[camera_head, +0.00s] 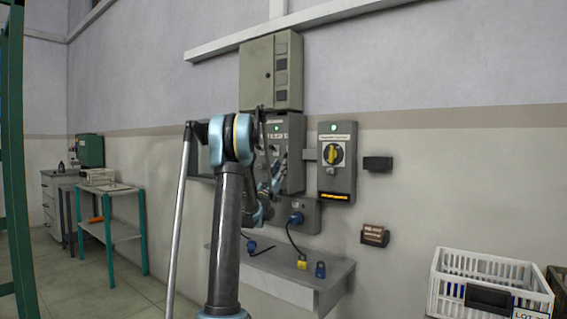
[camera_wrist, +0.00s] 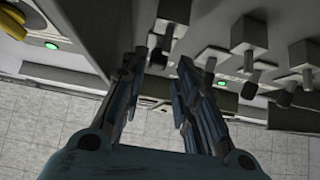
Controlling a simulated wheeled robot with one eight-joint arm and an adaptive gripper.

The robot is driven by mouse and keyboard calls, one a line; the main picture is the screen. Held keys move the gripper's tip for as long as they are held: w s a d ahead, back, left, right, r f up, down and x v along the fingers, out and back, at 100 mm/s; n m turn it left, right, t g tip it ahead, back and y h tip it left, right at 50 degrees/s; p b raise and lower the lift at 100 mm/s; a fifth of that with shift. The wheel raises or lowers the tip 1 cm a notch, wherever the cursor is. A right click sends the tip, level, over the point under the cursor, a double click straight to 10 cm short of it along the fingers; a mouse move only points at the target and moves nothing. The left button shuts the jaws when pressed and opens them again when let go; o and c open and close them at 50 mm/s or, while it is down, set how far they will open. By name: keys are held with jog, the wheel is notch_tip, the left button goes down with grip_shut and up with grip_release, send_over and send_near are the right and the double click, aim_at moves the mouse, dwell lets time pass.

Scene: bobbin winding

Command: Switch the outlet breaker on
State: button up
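A grey breaker panel (camera_head: 291,137) hangs on the wall in the head view, partly hidden behind my arm. In the wrist view it shows several block-like breaker levers, such as one lever (camera_wrist: 249,34) at the upper right. I cannot tell which lever is the outlet breaker or read its position. My gripper (camera_wrist: 160,65) is open and empty, its two fingers apart, close to the panel face. In the wrist view the levers lie above and to the right of the fingers. In the head view the gripper (camera_head: 278,180) is in front of the panel, small and partly hidden.
A box with a yellow rotary switch (camera_head: 334,154) is right of the panel. A grey cabinet (camera_head: 271,72) is above. Below are a blue plug (camera_head: 296,218) and a shelf (camera_head: 300,272) with a yellow and a blue padlock. A white crate (camera_head: 487,280) stands lower right.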

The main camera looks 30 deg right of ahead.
jog(key=shift+x, duration=2.6)
grip_shut()
